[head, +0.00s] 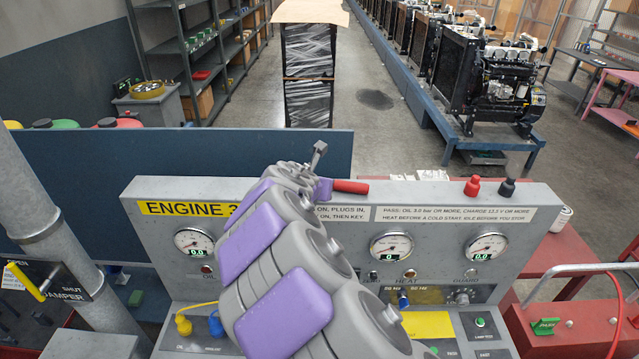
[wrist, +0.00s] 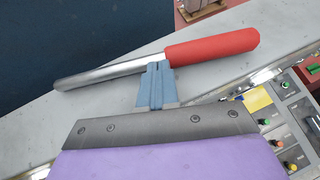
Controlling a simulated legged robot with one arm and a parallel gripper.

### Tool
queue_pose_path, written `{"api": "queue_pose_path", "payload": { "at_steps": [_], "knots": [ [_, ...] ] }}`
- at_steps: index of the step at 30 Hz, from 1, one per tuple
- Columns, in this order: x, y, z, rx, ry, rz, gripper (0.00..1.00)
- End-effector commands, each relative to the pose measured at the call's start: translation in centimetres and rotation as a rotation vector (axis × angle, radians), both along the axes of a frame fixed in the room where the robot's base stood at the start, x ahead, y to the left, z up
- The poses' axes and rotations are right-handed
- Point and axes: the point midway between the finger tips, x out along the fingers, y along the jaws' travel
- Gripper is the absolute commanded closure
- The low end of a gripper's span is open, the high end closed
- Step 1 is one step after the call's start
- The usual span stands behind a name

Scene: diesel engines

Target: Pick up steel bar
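The steel bar (wrist: 110,75) lies along the top of the grey console, a bare round rod with a thick red handle (wrist: 212,50) at its right end. In the head view the red handle (head: 350,187) shows just right of the end of my arm, and the arm hides the rod. In the wrist view my gripper (wrist: 158,66) has its two blue fingers side by side with only a thin seam between them. Their tips overlap the rod beside the handle; I see no part of the bar between them, and cannot tell whether they touch it.
The grey console (head: 580,205) carries gauges, switches and red and black terminals (head: 473,186) right of the bar. A dark blue panel (head: 200,155) stands behind it. Engines on a blue stand (head: 520,145) and a wrapped stack (head: 308,80) are further back.

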Motion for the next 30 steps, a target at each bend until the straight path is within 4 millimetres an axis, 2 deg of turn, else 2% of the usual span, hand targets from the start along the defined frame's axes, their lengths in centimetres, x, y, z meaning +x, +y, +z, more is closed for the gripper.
{"api": "queue_pose_path", "payload": {
  "at_steps": [6, 19, 26, 30],
  "knots": [
    [-0.3, -0.8, 0.4, 0.009, -0.003, 0.001, 1.0],
    [-0.9, 0.8, 0.2, -0.002, -0.003, 0.0, 1.0],
    [-0.9, 0.4, 1.9, 0.002, -0.004, 0.002, 1.0],
    [-0.9, 0.0, 1.9, 0.003, -0.003, 0.002, 1.0]
  ]
}}
